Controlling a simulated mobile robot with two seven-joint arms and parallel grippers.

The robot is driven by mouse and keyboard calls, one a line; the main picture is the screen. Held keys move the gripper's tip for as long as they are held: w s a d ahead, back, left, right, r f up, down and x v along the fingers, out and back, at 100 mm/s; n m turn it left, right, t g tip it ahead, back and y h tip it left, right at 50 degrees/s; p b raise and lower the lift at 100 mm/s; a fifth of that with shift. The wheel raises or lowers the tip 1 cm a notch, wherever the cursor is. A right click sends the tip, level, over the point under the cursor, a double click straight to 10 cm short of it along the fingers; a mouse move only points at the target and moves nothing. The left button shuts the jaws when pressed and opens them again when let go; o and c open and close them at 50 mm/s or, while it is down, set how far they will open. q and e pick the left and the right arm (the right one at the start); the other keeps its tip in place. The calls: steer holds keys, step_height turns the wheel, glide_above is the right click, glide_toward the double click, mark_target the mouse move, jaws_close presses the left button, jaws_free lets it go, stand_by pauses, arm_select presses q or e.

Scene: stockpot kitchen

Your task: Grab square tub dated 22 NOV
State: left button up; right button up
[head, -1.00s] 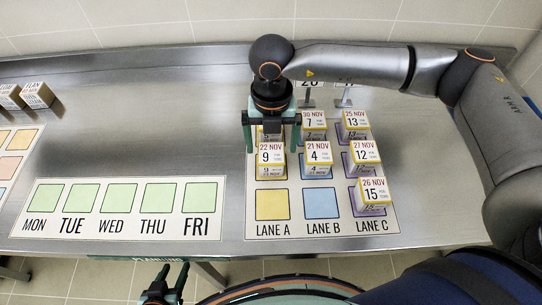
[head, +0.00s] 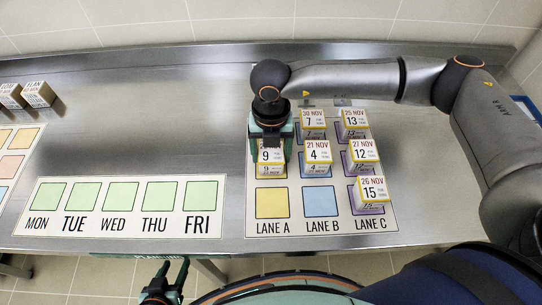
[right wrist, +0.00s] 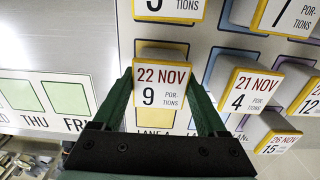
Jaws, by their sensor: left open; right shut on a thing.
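The square tub dated 22 NOV (head: 269,157), marked 9 portions, stands in Lane A, the nearest tub of that lane. In the right wrist view its white label (right wrist: 161,88) faces me between the two green fingers. My right gripper (head: 270,143) comes down over it in the head view and hides the top of its label. In the right wrist view the right gripper (right wrist: 160,95) is shut on the tub, one finger along each side. I cannot tell whether the tub is lifted. My left gripper (head: 166,280) is open and empty in front of the counter.
Another tub (right wrist: 170,8) stands just behind in Lane A. To the right are the 21 NOV tub (head: 318,153) in Lane B and the 27 NOV (head: 363,151) and 26 NOV (head: 371,189) tubs in Lane C. The weekday mat (head: 118,232) at left is empty.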

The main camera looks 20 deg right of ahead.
steer(key=c, duration=0.6)
